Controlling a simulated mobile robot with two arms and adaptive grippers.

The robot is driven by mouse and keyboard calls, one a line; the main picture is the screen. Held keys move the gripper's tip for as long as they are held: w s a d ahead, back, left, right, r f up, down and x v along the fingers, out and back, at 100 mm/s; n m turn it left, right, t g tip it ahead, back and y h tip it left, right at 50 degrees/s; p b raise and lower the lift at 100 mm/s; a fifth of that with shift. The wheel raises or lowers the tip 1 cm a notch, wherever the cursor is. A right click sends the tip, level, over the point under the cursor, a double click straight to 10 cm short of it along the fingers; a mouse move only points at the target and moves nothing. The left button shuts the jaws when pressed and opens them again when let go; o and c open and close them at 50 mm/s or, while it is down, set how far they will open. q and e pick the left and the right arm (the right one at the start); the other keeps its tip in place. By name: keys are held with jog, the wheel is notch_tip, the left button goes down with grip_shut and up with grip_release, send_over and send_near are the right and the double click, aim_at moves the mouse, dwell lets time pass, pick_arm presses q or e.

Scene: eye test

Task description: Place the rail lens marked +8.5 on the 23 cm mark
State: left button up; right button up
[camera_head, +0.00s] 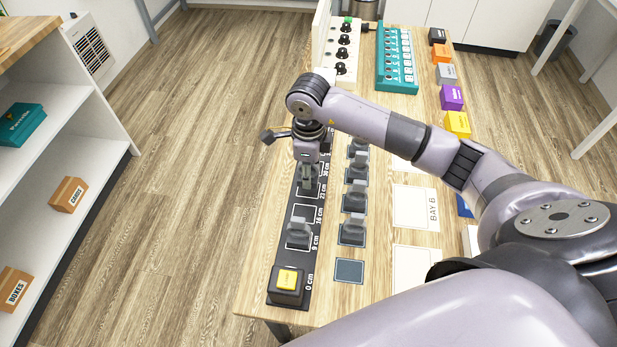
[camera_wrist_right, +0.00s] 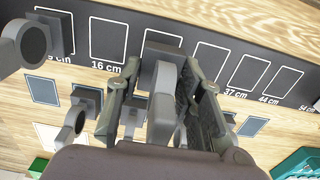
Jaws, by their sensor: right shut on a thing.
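My right gripper (camera_head: 307,182) is over the dark rail (camera_head: 291,258), shut on a grey rail lens that also shows between the fingers in the right wrist view (camera_wrist_right: 163,102). The held lens's dark base (camera_wrist_right: 163,39) lies at the outline between 16 cm and the one before 37 cm, which fits the 23 cm place. Whether it touches the rail I cannot tell. Its marking cannot be read. Another lens (camera_head: 299,234) stands at the 9 cm mark. The 16 cm outline (camera_wrist_right: 108,40) is empty. My left gripper is not in view.
Several more lenses (camera_head: 352,230) stand on dark pads right of the rail; the nearest pad (camera_head: 349,271) is empty. A box with a yellow top (camera_head: 287,281) sits at 0 cm. A teal rack (camera_head: 397,60) and coloured blocks (camera_head: 452,97) stand farther back.

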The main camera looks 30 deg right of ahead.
notch_tip(320, 180, down, 4)
jog(key=shift+r, duration=0.25)
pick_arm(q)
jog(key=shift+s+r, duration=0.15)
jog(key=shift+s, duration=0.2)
pick_arm(e)
jog(key=shift+f, duration=0.2)
jog(key=o, duration=1.2)
jog(key=shift+r, duration=0.1)
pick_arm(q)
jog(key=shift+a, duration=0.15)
pick_arm(e)
jog(key=shift+o, duration=0.2)
